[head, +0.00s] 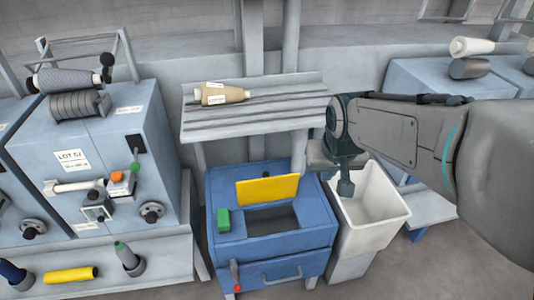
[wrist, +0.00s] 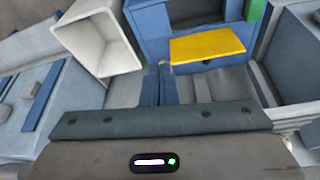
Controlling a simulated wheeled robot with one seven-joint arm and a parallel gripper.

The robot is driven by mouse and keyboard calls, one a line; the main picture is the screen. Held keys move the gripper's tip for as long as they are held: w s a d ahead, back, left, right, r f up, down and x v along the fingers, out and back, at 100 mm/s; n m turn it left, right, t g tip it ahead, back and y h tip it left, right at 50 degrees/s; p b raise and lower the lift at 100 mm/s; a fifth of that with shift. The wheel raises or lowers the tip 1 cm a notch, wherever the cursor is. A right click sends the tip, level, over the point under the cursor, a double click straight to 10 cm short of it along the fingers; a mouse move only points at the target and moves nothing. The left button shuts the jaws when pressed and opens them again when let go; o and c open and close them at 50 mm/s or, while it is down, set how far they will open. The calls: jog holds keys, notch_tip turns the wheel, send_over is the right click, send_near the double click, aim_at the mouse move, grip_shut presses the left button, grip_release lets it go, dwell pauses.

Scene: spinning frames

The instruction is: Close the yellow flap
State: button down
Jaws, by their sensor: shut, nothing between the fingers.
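The yellow flap (head: 268,190) stands raised at the back edge of a dark rectangular opening in the top of a blue cabinet (head: 225,255). The opening (head: 272,220) in front of it is uncovered. In the wrist view the flap (wrist: 207,45) shows beyond my gripper, beside the opening. My gripper (head: 345,188) is shut and empty. In the head view it hangs to the right of the flap, over the white bin, apart from the flap.
A green block (head: 223,220) sits on the cabinet top, left of the opening. A white open bin (head: 372,205) stands right of the cabinet. A slatted shelf (head: 255,115) with a tan yarn cone (head: 222,94) is above and behind. A blue machine (head: 95,150) stands left.

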jog(key=n+t+y+b, duration=0.1)
jog(key=n+b, duration=0.1)
jog(key=b, duration=0.4)
send_near(266, 174)
jog(key=s+r, duration=0.3)
jog(key=b+x, duration=0.1)
jog(key=x, duration=0.8)
jog(key=shift+w+a+f, duration=0.1)
jog(key=shift+w+f, duration=0.15)
jog(key=shift+w, duration=0.1)
jog(key=shift+s+f+t+b, duration=0.1)
jog(key=shift+t+b, duration=0.2)
jog(key=shift+b, duration=0.45)
